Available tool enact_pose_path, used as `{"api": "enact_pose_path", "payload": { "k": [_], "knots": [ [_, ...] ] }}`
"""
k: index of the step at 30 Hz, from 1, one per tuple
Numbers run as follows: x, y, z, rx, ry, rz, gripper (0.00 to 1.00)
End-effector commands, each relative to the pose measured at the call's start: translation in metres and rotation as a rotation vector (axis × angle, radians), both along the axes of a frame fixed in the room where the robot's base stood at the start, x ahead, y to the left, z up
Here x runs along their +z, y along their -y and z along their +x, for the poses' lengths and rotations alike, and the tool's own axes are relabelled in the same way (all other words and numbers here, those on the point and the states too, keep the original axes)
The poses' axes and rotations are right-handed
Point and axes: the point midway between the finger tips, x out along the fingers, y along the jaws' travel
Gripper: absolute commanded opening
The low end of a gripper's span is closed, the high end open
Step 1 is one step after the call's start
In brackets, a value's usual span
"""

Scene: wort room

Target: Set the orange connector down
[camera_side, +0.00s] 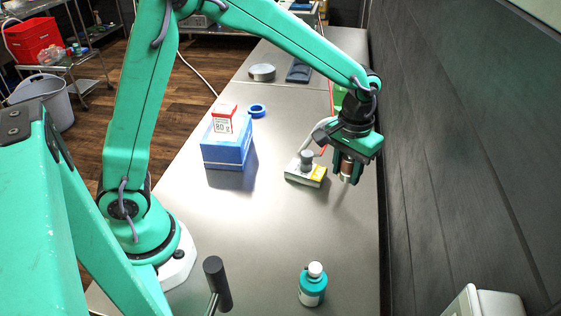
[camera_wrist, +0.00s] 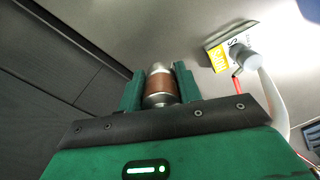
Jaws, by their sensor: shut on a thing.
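The orange connector (camera_wrist: 161,86) is a short cylinder with silver metal ends and a copper-brown band. It stands between the two green fingers of my gripper (camera_wrist: 159,78) in the wrist view. In the side view the connector (camera_side: 347,167) hangs below my gripper (camera_side: 347,173), partly covered by the fingers. My gripper is shut on it, pointing down near the right side of the grey table (camera_side: 270,215). The connector is low over the table; I cannot tell whether its lower end touches the surface.
A blue box (camera_side: 228,150) carries a small carton (camera_side: 225,118). Behind are a blue ring (camera_side: 257,110) and round tin (camera_side: 262,74). A teal bottle (camera_side: 312,291) stands in front. The table's middle is clear.

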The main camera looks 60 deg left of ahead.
Motion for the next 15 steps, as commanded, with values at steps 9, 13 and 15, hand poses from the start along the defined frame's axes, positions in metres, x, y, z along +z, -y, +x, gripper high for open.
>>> {"api": "enact_pose_path", "payload": {
  "k": [9, 13, 15],
  "knots": [
    [-0.008, 0.017, -0.072, 0.039, 0.001, 0.0, 0.08],
    [-0.012, 0.019, -0.093, 0.052, 0.001, -0.001, 0.08],
    [-0.013, 0.019, -0.1, 0.057, 0.001, -0.001, 0.08]
  ]
}}
